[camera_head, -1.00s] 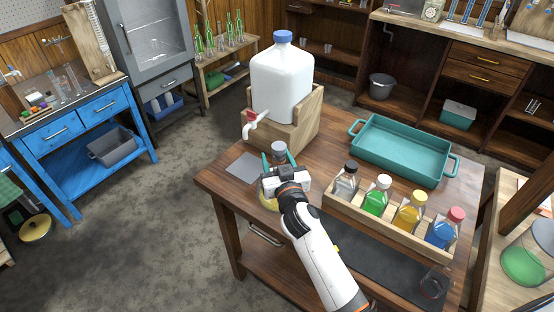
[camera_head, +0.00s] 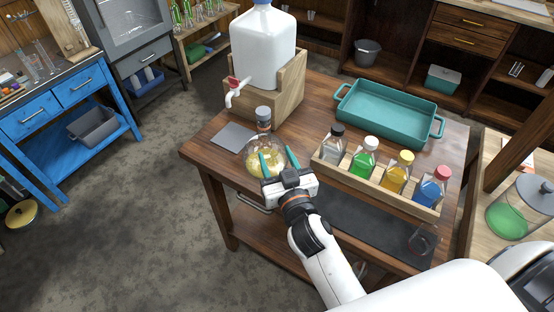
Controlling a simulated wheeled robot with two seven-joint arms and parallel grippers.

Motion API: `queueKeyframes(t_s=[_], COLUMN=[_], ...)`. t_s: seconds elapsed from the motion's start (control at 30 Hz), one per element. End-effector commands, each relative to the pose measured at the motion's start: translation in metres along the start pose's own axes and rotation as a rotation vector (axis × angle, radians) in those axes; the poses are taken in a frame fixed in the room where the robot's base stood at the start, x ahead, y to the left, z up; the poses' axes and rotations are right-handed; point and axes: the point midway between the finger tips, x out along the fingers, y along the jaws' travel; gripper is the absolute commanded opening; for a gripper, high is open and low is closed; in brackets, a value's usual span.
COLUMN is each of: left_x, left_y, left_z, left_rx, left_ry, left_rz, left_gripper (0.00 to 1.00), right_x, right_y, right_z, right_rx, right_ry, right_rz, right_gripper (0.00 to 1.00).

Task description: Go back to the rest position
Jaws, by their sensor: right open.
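My right gripper (camera_head: 279,162) is over the front part of the wooden table (camera_head: 330,95), with its two teal fingers apart. A round glass flask (camera_head: 254,160) with yellowish contents and a grey stopper (camera_head: 264,114) stands upright on the table, just beyond and left of the fingers. The fingers overlap the flask's right side in the picture; I cannot tell whether they touch it. Nothing shows held between them. My left gripper is not in view.
A wooden rack (camera_head: 375,186) of capped bottles stands right of the gripper. A teal tray (camera_head: 389,116) lies behind it. A large white jug (camera_head: 262,48) with a tap sits in a wooden stand (camera_head: 282,100) at the back left. A grey mat (camera_head: 233,137) lies left of the flask.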

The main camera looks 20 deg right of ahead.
Motion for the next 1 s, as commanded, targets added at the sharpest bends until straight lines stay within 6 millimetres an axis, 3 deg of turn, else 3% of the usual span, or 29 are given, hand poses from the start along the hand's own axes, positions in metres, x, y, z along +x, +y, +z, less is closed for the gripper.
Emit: queueKeyframes(t_s=[0.43,0.57,0.67,0.8,1.0], left_x=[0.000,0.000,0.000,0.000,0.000], left_y=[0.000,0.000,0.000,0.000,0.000], left_z=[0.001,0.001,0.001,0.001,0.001], left_rx=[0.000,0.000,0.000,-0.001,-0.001], left_ry=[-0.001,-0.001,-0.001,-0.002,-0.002], left_rz=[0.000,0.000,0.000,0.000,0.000], left_gripper=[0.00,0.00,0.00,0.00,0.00], right_x=[0.000,-0.007,-0.027,-0.074,-0.136], right_y=[0.000,-0.012,-0.032,-0.054,-0.058], right_z=[0.000,-0.012,-0.035,-0.077,-0.109], right_rx=[0.000,-0.003,-0.009,-0.034,-0.076], right_ry=[0.002,0.071,0.228,0.543,0.868], right_rz=[-0.001,-0.035,-0.091,-0.122,-0.055], right_gripper=[0.50,0.50,0.50,0.50,0.50])
